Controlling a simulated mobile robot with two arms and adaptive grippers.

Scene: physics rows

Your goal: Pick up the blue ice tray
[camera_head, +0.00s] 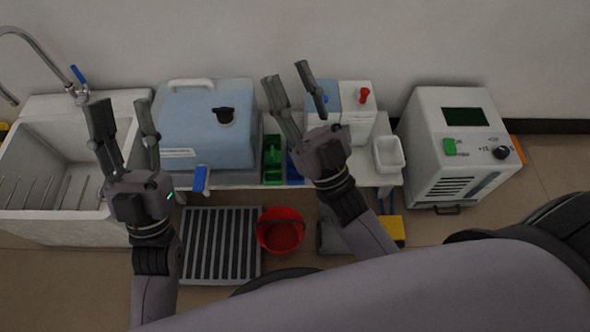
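A narrow blue piece that looks like the blue ice tray (294,172) lies on the low white shelf, right of a green tray (272,160). It is partly hidden behind my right gripper (288,77). The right gripper is open and empty, its fingers pointing to the back wall, and its palm overlaps the tray's right side in the picture. I cannot tell its height above the tray.
A white sink (70,228) stands at the left. A blue-grey box (207,135) with a blue tap, a small white bin (388,155) and a white machine (459,145) stand along the wall. A red bucket (281,236) and a grey grate (222,244) are on the floor.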

